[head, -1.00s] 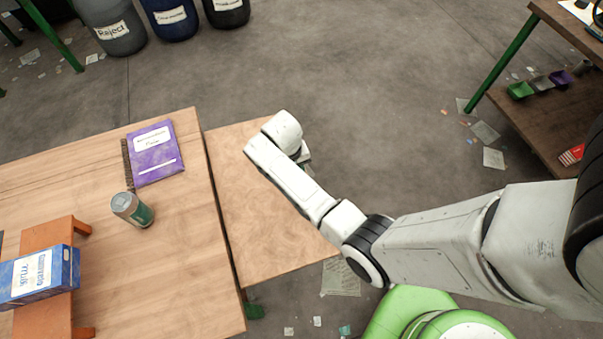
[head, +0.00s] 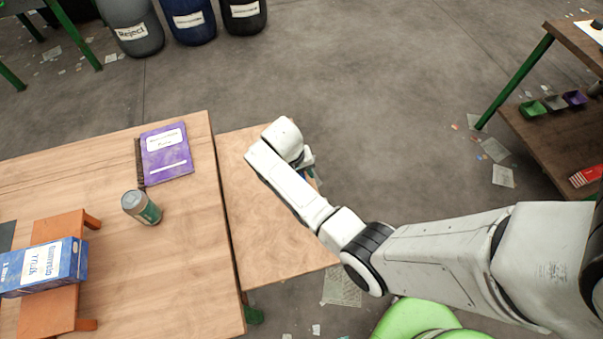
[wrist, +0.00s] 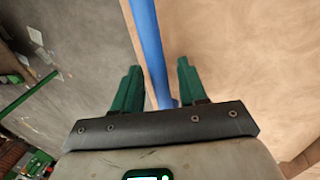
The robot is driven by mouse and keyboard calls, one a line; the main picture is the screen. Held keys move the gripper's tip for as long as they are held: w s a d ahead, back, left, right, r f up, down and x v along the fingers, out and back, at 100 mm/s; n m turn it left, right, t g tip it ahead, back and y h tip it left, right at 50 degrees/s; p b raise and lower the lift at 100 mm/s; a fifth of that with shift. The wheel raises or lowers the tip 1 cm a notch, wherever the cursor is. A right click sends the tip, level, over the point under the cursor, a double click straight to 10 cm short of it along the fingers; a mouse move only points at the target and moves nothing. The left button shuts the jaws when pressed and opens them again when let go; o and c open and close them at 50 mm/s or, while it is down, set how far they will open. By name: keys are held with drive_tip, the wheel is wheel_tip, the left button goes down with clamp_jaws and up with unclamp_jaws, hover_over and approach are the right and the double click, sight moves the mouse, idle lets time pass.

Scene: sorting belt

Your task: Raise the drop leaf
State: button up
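The drop leaf (head: 250,215) is a pale wooden panel along the right edge of the wooden table (head: 205,260), with a dark narrow gap between them. It looks close to level, but I cannot tell its exact angle. My gripper is at the leaf's outer edge, mostly hidden behind my forearm in the head view. In the wrist view my gripper (wrist: 157,85) has its two green fingers apart, with a blue bar (wrist: 148,45) running between them along the leaf's edge (wrist: 130,25). I see no clear grip on the bar.
On the table are a purple book (head: 166,155), a can (head: 140,206) and a blue box (head: 45,265) on an orange stand (head: 65,319). Bins (head: 135,28) stand at the back. A shelf table (head: 555,130) is at right. The floor beyond the leaf is mostly clear, with scattered papers.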

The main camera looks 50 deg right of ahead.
drive_tip(key=v, duration=1)
drive_tip(key=shift+r, duration=0.4)
drive_tip(key=s+a+n+t+y, duration=0.1)
drive_tip(key=s+a+n, duration=0.2)
drive_tip(key=s, duration=0.7)
drive_tip(key=s+a+n+t+y, duration=0.1)
drive_tip(key=s+a+n, duration=0.2)
drive_tip(key=s, duration=0.8)
drive_tip(key=shift+a+r+n+t, duration=0.3)
drive_tip(key=shift+a+r, duration=0.15)
drive_tip(key=shift+a, duration=0.35)
